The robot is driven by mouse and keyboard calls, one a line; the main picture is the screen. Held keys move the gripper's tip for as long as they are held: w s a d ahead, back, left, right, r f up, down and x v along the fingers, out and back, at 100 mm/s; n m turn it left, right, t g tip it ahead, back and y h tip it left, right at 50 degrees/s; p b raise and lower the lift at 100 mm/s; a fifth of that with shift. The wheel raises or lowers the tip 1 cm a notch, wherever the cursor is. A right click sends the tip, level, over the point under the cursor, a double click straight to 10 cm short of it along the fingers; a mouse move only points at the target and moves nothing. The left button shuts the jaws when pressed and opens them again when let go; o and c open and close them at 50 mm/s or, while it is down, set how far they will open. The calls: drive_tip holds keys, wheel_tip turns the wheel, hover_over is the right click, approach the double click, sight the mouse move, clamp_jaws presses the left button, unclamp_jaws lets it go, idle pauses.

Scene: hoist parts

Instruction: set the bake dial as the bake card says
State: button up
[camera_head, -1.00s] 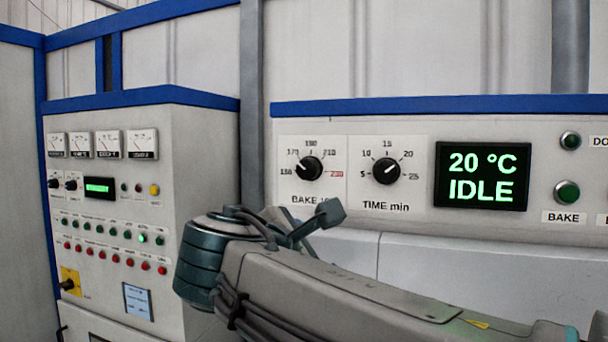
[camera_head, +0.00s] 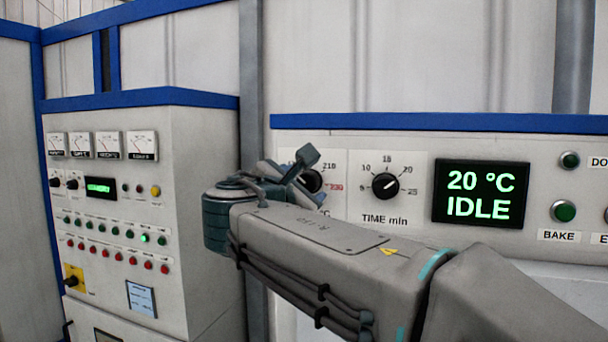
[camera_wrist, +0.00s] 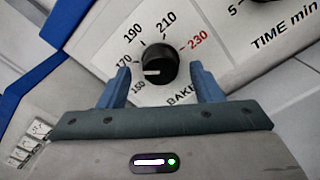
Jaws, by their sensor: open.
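The bake dial (camera_head: 313,180) is a black round knob on a white scale plate, partly hidden by my arm's end in the head view. In the wrist view the bake dial (camera_wrist: 160,62) shows clearly, with marks 150, 170, 190, 210 and a red 230. Its white pointer line points left, between the 150 and 170 marks. My gripper (camera_wrist: 160,72) is open, its blue fingers on either side of the knob in the picture; I cannot tell whether they touch it. It also shows in the head view (camera_head: 298,168). I see no readable bake card.
The time dial (camera_head: 385,186) is just right of the bake dial. A display (camera_head: 481,194) reads 20 °C IDLE, with a green BAKE button (camera_head: 563,211) beside it. A left cabinet (camera_head: 190,190) carries meters, lamps and a small unreadable panel (camera_head: 141,299).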

drive_tip(key=shift+x, duration=1.05)
drive_tip(key=c, duration=0.9)
drive_tip(key=shift+o, duration=0.2)
drive_tip(key=shift+a, duration=0.1)
drive_tip(key=shift+f, duration=0.1)
